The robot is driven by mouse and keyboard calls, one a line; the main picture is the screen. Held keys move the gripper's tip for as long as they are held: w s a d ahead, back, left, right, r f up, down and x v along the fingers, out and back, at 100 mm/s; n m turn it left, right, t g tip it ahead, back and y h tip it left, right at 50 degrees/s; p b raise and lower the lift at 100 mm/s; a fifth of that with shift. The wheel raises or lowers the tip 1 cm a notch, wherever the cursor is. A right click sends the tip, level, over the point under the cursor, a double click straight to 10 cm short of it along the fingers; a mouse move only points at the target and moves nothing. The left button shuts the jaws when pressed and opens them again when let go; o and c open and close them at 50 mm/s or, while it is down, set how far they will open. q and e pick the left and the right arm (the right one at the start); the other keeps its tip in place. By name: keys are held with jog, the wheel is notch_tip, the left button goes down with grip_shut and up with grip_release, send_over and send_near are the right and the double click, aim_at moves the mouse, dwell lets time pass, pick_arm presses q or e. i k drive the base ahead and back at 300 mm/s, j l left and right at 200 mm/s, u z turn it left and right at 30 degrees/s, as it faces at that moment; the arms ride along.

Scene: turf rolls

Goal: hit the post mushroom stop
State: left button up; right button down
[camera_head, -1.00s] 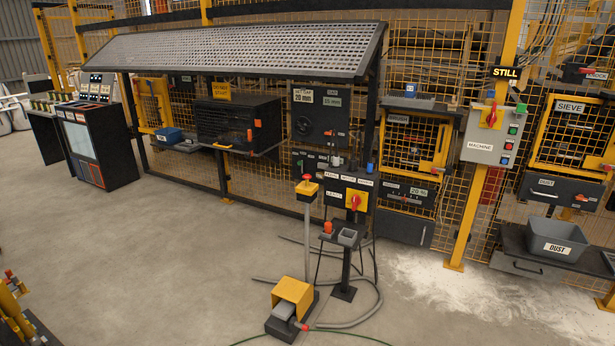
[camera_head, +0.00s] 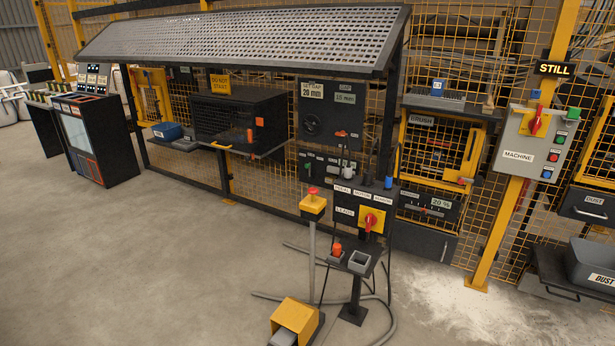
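The mushroom stop (camera_head: 313,192) is a red button on a yellow box (camera_head: 313,206). It sits on top of a thin grey post (camera_head: 311,255), near the middle of the head view. Its box stands just left of a dark control panel with a red rotary switch (camera_head: 371,221) on a yellow plate. I cannot tell whether the button is pressed in. Neither of my grippers shows in the view.
A yellow-hooded foot pedal (camera_head: 298,322) stands on the floor near the post, with grey hoses (camera_head: 270,296) beside it. The concrete floor to the left (camera_head: 150,270) is clear.

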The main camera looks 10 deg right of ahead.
aim_at(313, 191)
jog(key=i+l+u, duration=0.25)
jog(key=i+l, duration=0.3)
jog(key=i, duration=0.35)
jog(key=i+l+u, duration=0.25)
jog(key=i+l, duration=0.5)
jog(key=i, duration=0.15)
